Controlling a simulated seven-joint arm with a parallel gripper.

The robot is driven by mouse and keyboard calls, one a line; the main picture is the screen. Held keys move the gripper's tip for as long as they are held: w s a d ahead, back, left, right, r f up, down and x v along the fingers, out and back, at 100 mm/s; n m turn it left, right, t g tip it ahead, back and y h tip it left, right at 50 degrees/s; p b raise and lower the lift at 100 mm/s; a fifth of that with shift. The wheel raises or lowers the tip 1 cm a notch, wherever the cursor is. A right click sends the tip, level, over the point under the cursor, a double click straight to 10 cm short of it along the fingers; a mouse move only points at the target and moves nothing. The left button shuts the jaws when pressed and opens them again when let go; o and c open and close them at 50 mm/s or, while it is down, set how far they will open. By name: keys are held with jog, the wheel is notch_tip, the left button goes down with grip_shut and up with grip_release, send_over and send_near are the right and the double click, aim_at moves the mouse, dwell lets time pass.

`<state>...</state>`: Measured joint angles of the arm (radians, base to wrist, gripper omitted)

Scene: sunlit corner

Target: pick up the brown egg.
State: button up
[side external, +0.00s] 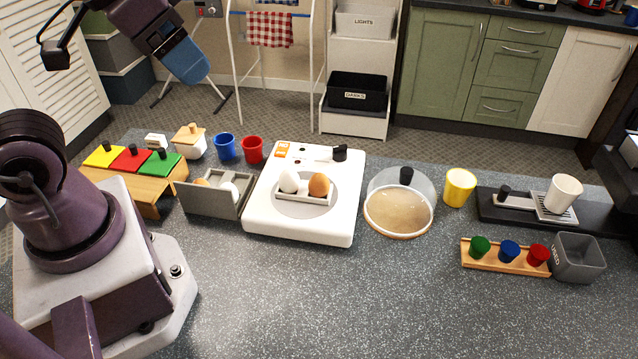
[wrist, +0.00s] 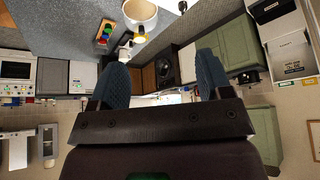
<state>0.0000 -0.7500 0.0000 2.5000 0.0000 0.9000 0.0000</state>
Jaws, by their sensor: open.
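A brown egg (side external: 319,186) stands upright in the right part of a small beige holder (side external: 304,199) on a white appliance (side external: 262,215). A white egg (side external: 289,181) stands beside it on the left. Another brownish egg (side external: 202,182) and a white egg (side external: 229,190) show partly inside a grey box (side external: 208,203) to the left, half hidden by its walls. My gripper (side external: 192,68) is high at the upper left, well away from the eggs. In the wrist view its two blue fingers (wrist: 162,72) are wide apart with nothing between them. No egg shows in the wrist view.
A glass dome (side external: 385,187) with a black knob stands right of the appliance. Red (side external: 252,150) and blue (side external: 225,147) cups stand behind the grey box. A yellow cup (side external: 459,187) is farther right. The front of the counter (side external: 330,300) is clear.

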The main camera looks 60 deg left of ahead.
jog(key=m+g, duration=0.6)
jog(key=m, duration=0.8)
send_over(319, 174)
notch_tip(319, 174, down, 16)
jog(key=f, duration=0.7)
jog(key=shift+s+d, duration=0.3)
jog(key=shift+w+a+f, duration=0.15)
jog(key=shift+f, duration=1.3)
jog(key=shift+w+a+f, duration=0.15)
jog(key=shift+f, duration=1.3)
jog(key=c, duration=0.8)
